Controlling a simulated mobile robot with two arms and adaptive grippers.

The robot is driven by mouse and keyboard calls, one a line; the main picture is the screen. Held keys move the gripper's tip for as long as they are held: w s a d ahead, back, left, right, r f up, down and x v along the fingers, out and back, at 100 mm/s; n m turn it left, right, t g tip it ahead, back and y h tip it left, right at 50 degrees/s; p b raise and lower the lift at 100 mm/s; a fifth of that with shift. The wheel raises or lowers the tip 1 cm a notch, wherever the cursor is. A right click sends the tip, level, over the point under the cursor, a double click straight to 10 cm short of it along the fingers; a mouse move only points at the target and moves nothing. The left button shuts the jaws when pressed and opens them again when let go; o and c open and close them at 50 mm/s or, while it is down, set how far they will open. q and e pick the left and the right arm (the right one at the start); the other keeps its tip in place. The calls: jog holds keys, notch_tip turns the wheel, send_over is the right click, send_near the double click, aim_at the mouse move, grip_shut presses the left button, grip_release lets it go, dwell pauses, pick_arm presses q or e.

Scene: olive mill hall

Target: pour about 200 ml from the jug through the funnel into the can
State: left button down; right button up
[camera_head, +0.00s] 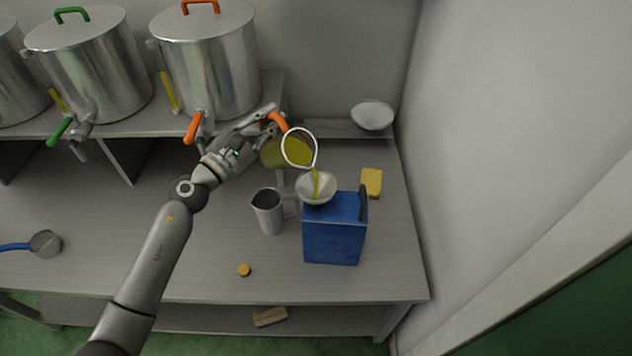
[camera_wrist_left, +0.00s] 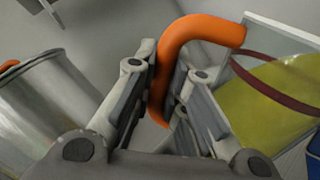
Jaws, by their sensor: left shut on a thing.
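The clear jug (camera_head: 298,150) holds yellow-green oil and is tilted over the funnel, and a thin stream of oil runs from its lip. My left gripper (camera_head: 267,128) is shut on the jug's orange handle, which also shows between the fingers in the left wrist view (camera_wrist_left: 182,50). The jug's wall and oil fill the right of that view (camera_wrist_left: 265,105). The pale funnel (camera_head: 326,190) sits on top of the blue can (camera_head: 333,240), and the stream falls into it. The can stands upright with a dark handle. The level inside the can is hidden. My right gripper is not in view.
A metal pitcher (camera_head: 270,215) stands close left of the can. A yellow sponge (camera_head: 372,182) lies behind right, a white bowl (camera_head: 372,116) farther back. An orange cap (camera_head: 244,270) lies in front. Steel tanks (camera_head: 210,65) with taps stand behind my arm.

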pick_arm(q)
jog(key=shift+s+d+r+m+b, duration=0.1)
jog(key=shift+m+b, duration=0.2)
jog(key=shift+m, duration=0.15)
jog(key=shift+s+d+r+m+b, duration=0.1)
jog(key=shift+m+b, duration=0.15)
jog(key=shift+m, duration=0.2)
dwell(0.5)
jog(key=shift+s+d+r+m+h, duration=0.1)
jog(key=shift+r+m+h, duration=0.1)
jog(key=shift+r+m, duration=0.2)
jog(key=shift+s+d+r+m+h, duration=0.1)
jog(key=shift+r+m+h, duration=0.1)
jog(key=shift+r+m, duration=0.15)
dwell(1.3)
